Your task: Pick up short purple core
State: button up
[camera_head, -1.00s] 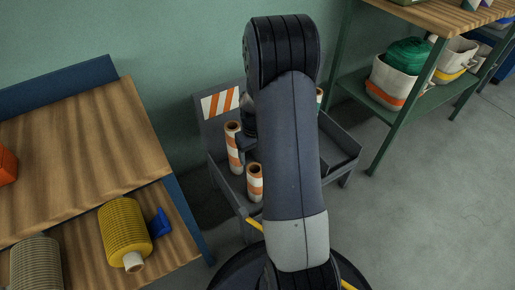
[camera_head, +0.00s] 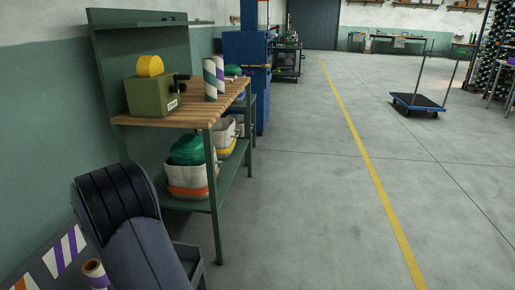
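A core (camera_head: 97,274) with a brown open top and white and purple bands stands at the bottom left, cut off by the frame edge, so its length cannot be told. It is close beside my arm, which fills the lower left. My gripper is not in view. Two more striped tubes stand on the wooden bench top: one white and green (camera_head: 210,80) and one with purple (camera_head: 220,74) beside it.
A grey panel (camera_head: 40,275) with purple-and-white and orange-and-white stripes lies left of the core. The green bench (camera_head: 216,215) holds bins on its lower shelf (camera_head: 232,180). Open floor (camera_head: 300,210) lies to the right, with a blue trolley (camera_head: 418,104) farther off.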

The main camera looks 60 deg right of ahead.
aim_at(219, 58)
jog(key=z, duration=1.75)
